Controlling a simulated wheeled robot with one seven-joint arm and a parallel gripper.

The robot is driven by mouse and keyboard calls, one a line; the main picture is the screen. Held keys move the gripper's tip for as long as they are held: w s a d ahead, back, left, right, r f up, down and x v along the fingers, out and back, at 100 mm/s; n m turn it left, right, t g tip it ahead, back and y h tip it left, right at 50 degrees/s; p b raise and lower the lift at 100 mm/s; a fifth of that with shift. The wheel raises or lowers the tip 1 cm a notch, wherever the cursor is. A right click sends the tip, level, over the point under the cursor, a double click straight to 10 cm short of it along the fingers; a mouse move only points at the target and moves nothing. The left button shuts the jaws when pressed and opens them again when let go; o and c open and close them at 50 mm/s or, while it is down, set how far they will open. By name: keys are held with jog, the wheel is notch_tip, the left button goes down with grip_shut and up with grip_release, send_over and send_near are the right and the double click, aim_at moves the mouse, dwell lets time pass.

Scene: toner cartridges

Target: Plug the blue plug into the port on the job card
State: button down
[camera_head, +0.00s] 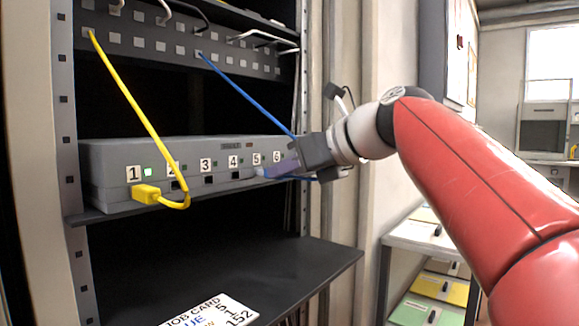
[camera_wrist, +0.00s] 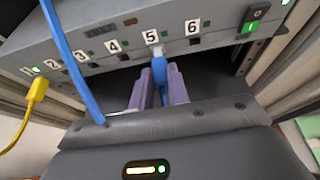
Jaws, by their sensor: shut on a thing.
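The blue plug (camera_wrist: 158,68) is held between the purple fingers of my gripper (camera_wrist: 159,82). Its pale tip is at port 5 of the grey switch box (camera_head: 200,165), lined up below the label 5. I cannot tell how far it is in the port. In the head view the plug (camera_head: 262,172) shows just left of my gripper (camera_head: 282,166), at the box's front.
A yellow plug (camera_head: 147,194) sits in port 1, beside a lit green light; its cable hangs in front of the box. The blue cable (camera_head: 245,95) runs from the upper panel (camera_head: 180,40) to my gripper. A power switch (camera_wrist: 250,20) is right of port 6.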

jog(key=shift+w+a, duration=0.6)
jog(key=shift+a, duration=0.15)
dwell(1.0)
jog(key=c, duration=1.3)
grip_release()
jog(key=v, duration=0.7)
jog(key=s+d+f+n+g+h, duration=0.1)
jog(key=s+d+f+n+h, duration=0.2)
jog(key=f, duration=1)
jog(key=s+d+f+n+g+h, duration=0.1)
jog(key=s+d+f+n+h, duration=0.3)
jog(key=s+f+n, duration=0.6)
jog(key=s+d+f+n+h, duration=0.3)
jog(key=s+d+f+n, duration=0.3)
jog(key=f+n, duration=0.6)
jog(key=shift+s+f+n+g+h, duration=0.15)
jog(key=shift+f+g+h, duration=0.05)
jog(key=shift+f, duration=1.1)
jog(key=shift+s+f+n+g+h, duration=0.15)
jog(key=shift+f+g+h, duration=0.05)
jog(key=shift+f, duration=1.15)
